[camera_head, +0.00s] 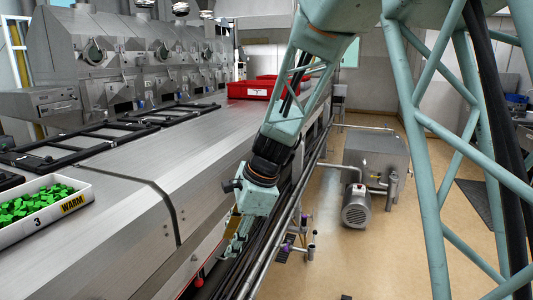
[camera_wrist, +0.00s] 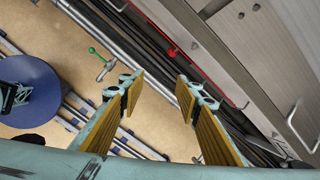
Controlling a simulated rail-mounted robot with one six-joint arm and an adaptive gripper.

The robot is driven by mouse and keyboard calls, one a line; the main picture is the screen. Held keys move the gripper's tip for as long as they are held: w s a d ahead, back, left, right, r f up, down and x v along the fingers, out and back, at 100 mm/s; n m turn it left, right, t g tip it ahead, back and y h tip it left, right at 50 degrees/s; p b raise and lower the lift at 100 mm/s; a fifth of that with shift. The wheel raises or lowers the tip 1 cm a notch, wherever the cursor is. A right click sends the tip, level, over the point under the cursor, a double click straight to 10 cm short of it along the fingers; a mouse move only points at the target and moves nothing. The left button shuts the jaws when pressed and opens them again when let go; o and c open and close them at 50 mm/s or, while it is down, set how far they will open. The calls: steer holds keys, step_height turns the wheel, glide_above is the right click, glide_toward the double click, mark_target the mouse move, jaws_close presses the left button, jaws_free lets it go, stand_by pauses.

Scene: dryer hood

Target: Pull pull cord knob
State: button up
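A small red knob (camera_head: 198,282) hangs low at the side of the steel counter in the head view, left of and below my gripper (camera_head: 234,248). In the wrist view a small red round knob (camera_wrist: 172,50) sits beside a thin red cord (camera_wrist: 225,88) along the machine's side. It lies beyond my gripper's fingertips (camera_wrist: 158,84), near the line between them, with no contact visible. My gripper is open. Its two fingers with yellow-brown pads are wide apart, with nothing between them.
A white tray (camera_head: 45,228) of green pieces stands on the steel counter (camera_head: 185,150), with red bins (camera_head: 250,89) farther back. Rails and pipes run along the counter's side. A green-handled valve (camera_wrist: 104,66) is left of the fingers. A steel tank unit (camera_head: 376,160) stands on the floor.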

steer(key=s+d+r+n+t+h, duration=0.1)
steer(key=s+d+r+n, duration=0.7)
steer(key=s+d+r, duration=0.85)
steer(key=s+d+r+n+t+h, duration=0.1)
steer(key=s+d+n, duration=0.2)
steer(key=s+d, duration=0.4)
steer(key=s+d+r+n+h, duration=0.1)
steer(key=s+d+n, duration=0.3)
steer(key=s, duration=1.1)
steer(key=shift+s+d+t+h, duration=0.2)
steer(key=shift+d+t+h, duration=0.3)
steer(key=shift+d, duration=1.4)
steer(key=shift+r, duration=0.15)
steer(key=shift+c, duration=0.7)
